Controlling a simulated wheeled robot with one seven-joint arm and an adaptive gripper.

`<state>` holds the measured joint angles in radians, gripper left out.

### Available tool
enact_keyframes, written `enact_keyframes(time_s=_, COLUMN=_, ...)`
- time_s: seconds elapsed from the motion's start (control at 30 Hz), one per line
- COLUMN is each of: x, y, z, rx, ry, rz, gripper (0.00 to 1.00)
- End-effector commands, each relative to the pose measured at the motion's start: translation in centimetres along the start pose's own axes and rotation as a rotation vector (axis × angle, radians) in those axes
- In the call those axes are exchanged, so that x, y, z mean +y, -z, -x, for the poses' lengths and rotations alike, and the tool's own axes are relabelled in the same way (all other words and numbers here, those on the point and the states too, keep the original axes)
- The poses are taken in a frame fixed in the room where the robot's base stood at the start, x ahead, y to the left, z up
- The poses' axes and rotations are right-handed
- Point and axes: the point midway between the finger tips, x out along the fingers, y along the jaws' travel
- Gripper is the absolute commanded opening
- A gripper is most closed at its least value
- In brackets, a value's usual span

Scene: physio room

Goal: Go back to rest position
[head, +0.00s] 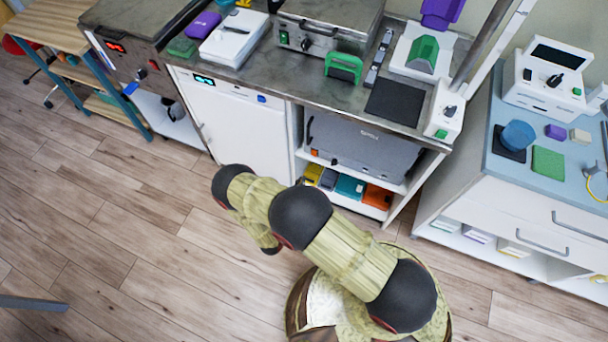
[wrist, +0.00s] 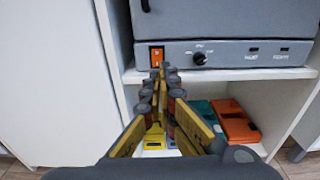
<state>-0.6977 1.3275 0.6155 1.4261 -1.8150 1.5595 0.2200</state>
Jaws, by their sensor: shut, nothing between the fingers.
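My gripper (wrist: 162,72) is in the wrist view, its two yellow fingers with dark joints meeting at the tips. It is shut and empty, in front of the open cabinet bay and its grey machine (wrist: 225,30). In the head view my arm is folded over the floor, in front of the white cabinet door (head: 238,122). The fingers are hidden behind the arm there.
The counter (head: 262,75) carries several devices. Under it, a grey machine (head: 355,150) stands on a shelf above coloured boxes, one of them orange (head: 377,196). A blue-topped white cabinet (head: 507,205) stands at right.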

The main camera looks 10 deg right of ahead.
Motion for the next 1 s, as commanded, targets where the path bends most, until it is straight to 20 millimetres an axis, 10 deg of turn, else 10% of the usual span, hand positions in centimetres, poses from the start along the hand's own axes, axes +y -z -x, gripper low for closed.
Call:
enact_keyframes(time_s=0.77, x=-0.1, y=0.3, z=0.5, rx=0.010, ry=0.003, rz=0.013, gripper=0.00)
enact_keyframes(time_s=1.0, x=-6.5, y=1.5, z=1.4, rx=0.076, ry=0.185, rz=0.082, gripper=0.00)
